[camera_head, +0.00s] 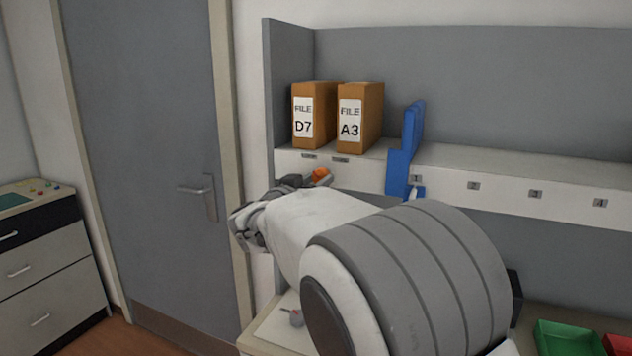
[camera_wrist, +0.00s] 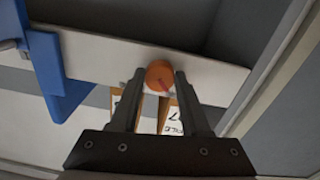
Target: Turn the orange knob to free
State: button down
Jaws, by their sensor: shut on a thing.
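The orange knob (camera_head: 321,175) sits on the white front edge of the shelf, below the file boxes. In the wrist view the knob (camera_wrist: 159,72) is round, with a small red mark low on its face. My gripper (camera_wrist: 159,78) has one finger on each side of the knob and is shut on it. In the head view my gripper (camera_head: 303,181) is at the shelf edge, partly hidden by my own arm. The knob's setting cannot be read.
Orange file boxes D7 (camera_head: 314,116) and A3 (camera_head: 359,118) stand on the shelf (camera_head: 520,190). A blue upright piece (camera_head: 404,155) is right of them. A grey side panel (camera_head: 288,85) bounds the left. Green (camera_head: 568,339) and red (camera_head: 619,344) bins lie lower right.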

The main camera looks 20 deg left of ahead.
jog(key=m, duration=0.4)
jog(key=shift+m, duration=0.3)
jog(key=m+b, duration=0.1)
jog(key=m, duration=0.3)
jog(key=shift+b, duration=0.4)
jog(key=m+b, duration=0.2)
jog(key=m, duration=0.2)
jog(key=shift+m, duration=0.4)
jog(key=shift+a+m+y+b, duration=0.1)
jog(key=shift+m+y+b, duration=0.2)
jog(key=shift+m+b, duration=1.25)
jog(key=shift+r+m, duration=0.1)
jog(key=shift+m, duration=0.35)
jog(key=shift+c, duration=1.9)
grip_release()
jog(key=shift+s, duration=0.1)
